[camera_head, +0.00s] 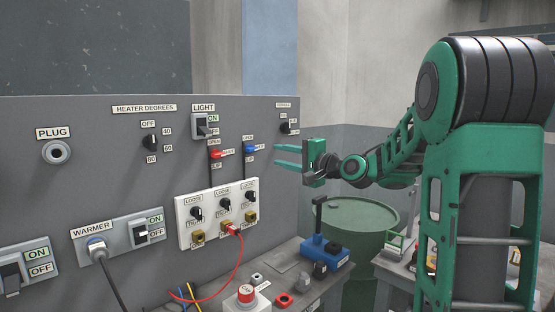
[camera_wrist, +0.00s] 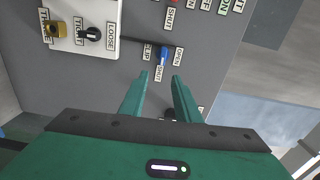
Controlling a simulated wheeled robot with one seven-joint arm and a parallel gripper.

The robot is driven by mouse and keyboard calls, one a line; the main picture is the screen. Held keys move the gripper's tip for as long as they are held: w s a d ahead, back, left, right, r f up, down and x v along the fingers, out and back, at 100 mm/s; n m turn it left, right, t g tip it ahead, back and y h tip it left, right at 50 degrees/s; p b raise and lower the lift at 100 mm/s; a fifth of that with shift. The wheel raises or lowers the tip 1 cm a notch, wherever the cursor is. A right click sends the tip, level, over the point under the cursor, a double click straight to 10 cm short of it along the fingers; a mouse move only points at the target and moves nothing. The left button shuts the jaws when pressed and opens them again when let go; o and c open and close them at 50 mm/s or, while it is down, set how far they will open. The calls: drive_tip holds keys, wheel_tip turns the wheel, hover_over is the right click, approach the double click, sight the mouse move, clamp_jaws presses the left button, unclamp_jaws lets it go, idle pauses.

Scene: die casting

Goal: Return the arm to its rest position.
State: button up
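My gripper (camera_head: 276,156) is at the end of my green and black arm (camera_head: 395,160), which reaches left toward the grey control panel (camera_head: 100,190). Its two green fingers are apart with nothing between them. In the wrist view my gripper (camera_wrist: 160,76) points toward a blue lever (camera_wrist: 163,57) on the panel, with the fingertips just short of it in the picture. The blue lever (camera_head: 250,149) also shows in the head view, left of the fingertips. I cannot tell the exact gap between the fingertips and the panel.
The panel has a red lever (camera_head: 217,154), several switches and a white knob board (camera_head: 215,215) with a red cable (camera_head: 240,262). Below are a bench (camera_head: 312,287) with a blue device (camera_head: 325,252) and a green drum (camera_head: 362,220). Open air lies above the arm.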

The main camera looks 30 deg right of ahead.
idle(0.3)
drive_tip(key=s+f+n+g+h, duration=0.45)
drive_tip(key=s+f+g, duration=0.35)
drive_tip(key=s+f, duration=0.8)
drive_tip(key=s+f+n+g, duration=0.1)
drive_tip(key=s+f+g, duration=0.2)
drive_tip(key=s, duration=0.6)
drive_tip(key=s+d+f+n+g, duration=0.1)
drive_tip(key=s+f+g, duration=0.2)
drive_tip(key=s, duration=0.7)
drive_tip(key=s+f+n+g, duration=0.1)
drive_tip(key=s+f+g, duration=0.2)
drive_tip(key=s, duration=0.6)
drive_tip(key=shift+s+d+f+h, duration=0.3)
drive_tip(key=shift+f+h, duration=0.15)
drive_tip(key=shift+f, duration=0.2)
